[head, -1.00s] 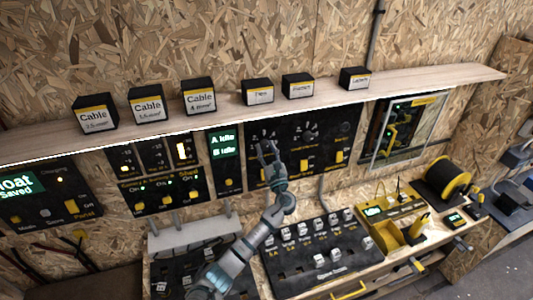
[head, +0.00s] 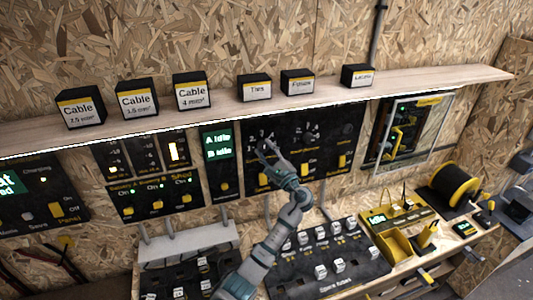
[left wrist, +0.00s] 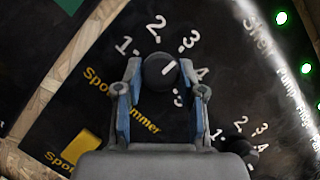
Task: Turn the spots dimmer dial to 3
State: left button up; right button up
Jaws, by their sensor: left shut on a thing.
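The spots dimmer dial (left wrist: 160,70) is a round black knob on a dark panel, with white numbers 1 to 5 around it. Its white pointer line slants up and right, toward the 3. My left gripper (left wrist: 161,76) has one blue-grey finger on each side of the dial and is shut on it. In the head view, my left gripper (head: 269,150) is at the left part of the dark dial panel (head: 335,130) and hides the dial. My right gripper is in neither view.
A second dial (left wrist: 238,146) sits close at the lower right. A yellow switch (left wrist: 86,148) is at the lower left. A wooden shelf (head: 225,106) with labelled boxes runs above the panels. Below is a bench with a socket board (head: 325,255) and a yellow device (head: 400,220).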

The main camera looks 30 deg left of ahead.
pick_arm(q)
jog(key=shift+f, duration=0.15)
dwell(0.3)
jog(key=o, duration=1.1)
jog(key=shift+o, duration=0.2)
jog(key=shift+s+d, duration=0.1)
jog(key=shift+d, duration=0.1)
jog(key=v, duration=1.1)
jog(key=shift+d, duration=0.3)
jog(key=shift+s+f, duration=0.1)
jog(key=shift+f, duration=0.1)
